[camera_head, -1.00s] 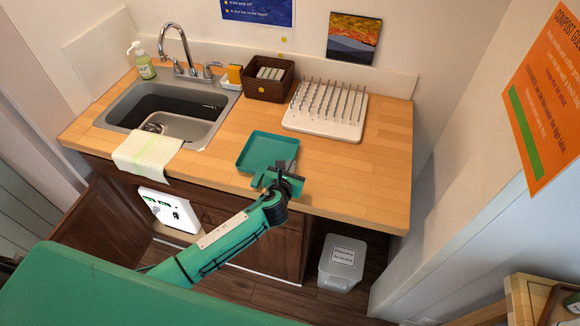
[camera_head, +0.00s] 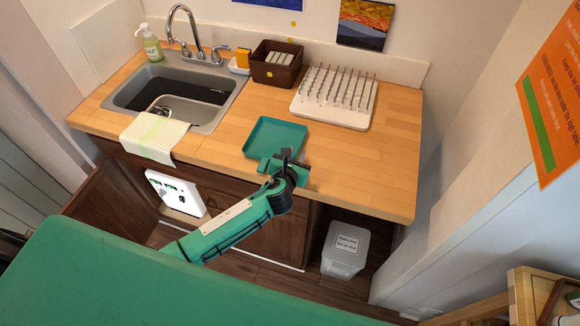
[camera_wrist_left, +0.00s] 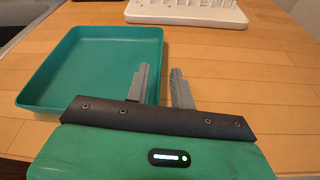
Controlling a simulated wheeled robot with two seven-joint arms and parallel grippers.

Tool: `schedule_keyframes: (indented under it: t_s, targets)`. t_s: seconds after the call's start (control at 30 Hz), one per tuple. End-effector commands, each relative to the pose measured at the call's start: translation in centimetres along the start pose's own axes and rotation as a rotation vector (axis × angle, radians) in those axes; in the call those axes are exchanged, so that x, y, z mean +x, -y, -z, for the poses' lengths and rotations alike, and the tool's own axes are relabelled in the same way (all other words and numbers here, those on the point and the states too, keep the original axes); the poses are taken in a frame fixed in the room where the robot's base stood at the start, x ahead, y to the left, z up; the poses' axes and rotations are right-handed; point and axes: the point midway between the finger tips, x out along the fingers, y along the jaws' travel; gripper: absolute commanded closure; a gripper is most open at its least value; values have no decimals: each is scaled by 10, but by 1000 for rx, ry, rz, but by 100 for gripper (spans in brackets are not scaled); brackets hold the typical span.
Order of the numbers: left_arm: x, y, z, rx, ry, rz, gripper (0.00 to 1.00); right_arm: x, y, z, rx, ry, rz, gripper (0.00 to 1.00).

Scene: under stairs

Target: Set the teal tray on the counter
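The teal tray (camera_head: 262,135) lies flat on the wooden counter (camera_head: 375,165), near its front edge and below the dish rack. It looks empty. In the wrist view the tray (camera_wrist_left: 95,62) is at the left, with its near right corner by my fingers. My left gripper (camera_head: 287,157) is at the tray's front right corner. In the wrist view its two grey fingers (camera_wrist_left: 160,90) stand apart, with a clear gap. The tray's right wall shows between them; I cannot tell whether either finger touches it. My right gripper is not in view.
A white dish rack (camera_head: 330,110) and a brown basket (camera_head: 276,65) stand behind the tray. The sink (camera_head: 180,95) with a draped towel (camera_head: 153,138) is at the left. The counter's right part is clear. A grey bin (camera_head: 345,250) stands on the floor below.

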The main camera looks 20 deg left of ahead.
Motion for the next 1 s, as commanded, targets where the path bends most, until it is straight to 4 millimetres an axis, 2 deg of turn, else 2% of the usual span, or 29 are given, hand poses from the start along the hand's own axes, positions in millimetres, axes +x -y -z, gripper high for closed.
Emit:
schedule_keyframes:
  t_s: [0.3,0.5,0.7,1.0]
  targets:
    - [-58,0,3,1,-1,1,76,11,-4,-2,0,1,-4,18]
    - [-90,0,2,0,0,1,76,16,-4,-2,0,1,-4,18]
    - [-106,0,1,-1,-1,0,76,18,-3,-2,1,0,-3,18]
    - [-108,0,0,-1,-1,-1,76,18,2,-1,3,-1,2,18]
